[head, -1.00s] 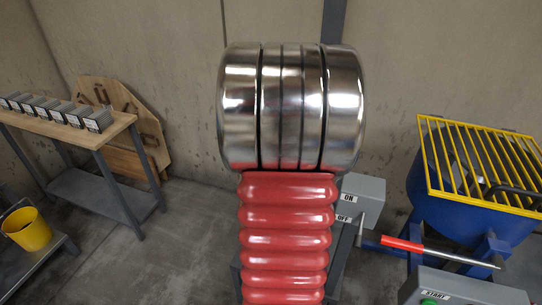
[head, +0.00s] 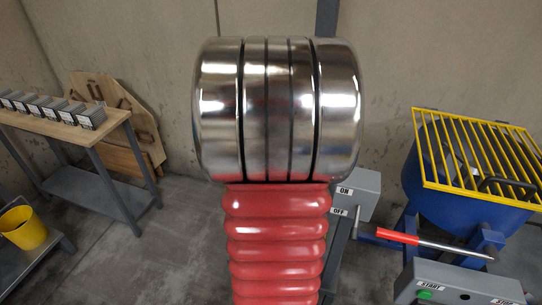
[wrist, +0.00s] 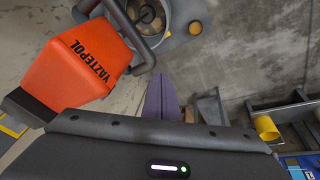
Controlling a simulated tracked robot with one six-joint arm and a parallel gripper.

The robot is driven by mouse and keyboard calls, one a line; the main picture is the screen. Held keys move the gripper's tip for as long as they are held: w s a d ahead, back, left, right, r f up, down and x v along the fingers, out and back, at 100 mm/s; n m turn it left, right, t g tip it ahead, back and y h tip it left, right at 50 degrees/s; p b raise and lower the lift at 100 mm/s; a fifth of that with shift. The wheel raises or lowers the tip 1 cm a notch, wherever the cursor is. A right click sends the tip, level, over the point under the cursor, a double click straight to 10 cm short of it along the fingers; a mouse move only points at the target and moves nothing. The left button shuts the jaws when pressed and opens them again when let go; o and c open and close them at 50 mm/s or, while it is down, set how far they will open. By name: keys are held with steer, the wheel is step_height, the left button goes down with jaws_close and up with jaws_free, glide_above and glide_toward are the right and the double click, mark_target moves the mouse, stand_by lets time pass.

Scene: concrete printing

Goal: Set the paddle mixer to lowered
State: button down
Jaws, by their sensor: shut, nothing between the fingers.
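An orange motor body lettered YAZTEPOL (wrist: 88,62), with dark bar handles, fills the upper left of the wrist view; it looks like the paddle mixer. Beyond its handle is a grey round vessel (wrist: 188,18) with an open mouth; I cannot tell whether a paddle sits in it. My gripper (wrist: 160,85) shows as two purple-grey fingers close together, shut and empty, to the right of and apart from the orange body. The paddle mixer is not seen in the head view, where my own red and chrome arm covers the middle.
A blue tub with a yellow grid (head: 480,155) stands at right, near a red-gripped lever (head: 398,236), an ON/OFF box (head: 366,190) and a START panel (head: 460,284). A wood-topped bench (head: 60,123) and yellow bucket (head: 23,227) are at left. Bare floor lies between.

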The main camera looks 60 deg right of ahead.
steer(key=v, duration=1)
steer(key=shift+r, duration=0.25)
steer(key=shift+w, duration=0.1)
steer(key=w+a+r+n+t+y, duration=0.1)
steer(key=w+a, duration=0.3)
steer(key=a, duration=0.7)
steer(key=w+a+n+t, duration=0.15)
steer(key=w+a, duration=0.25)
steer(key=a, duration=0.7)
steer(key=s+a+f+n+y, duration=0.1)
steer(key=s+a, duration=0.1)
steer(key=a, duration=0.8)
steer(key=s+a+f+n+y, duration=0.1)
steer(key=s+a+f+n, duration=0.1)
steer(key=a, duration=0.8)
steer(key=shift+s+a+t, duration=0.35)
steer(key=shift+s+t, duration=0.05)
steer(key=shift+t, duration=0.05)
steer(key=shift+d, duration=0.1)
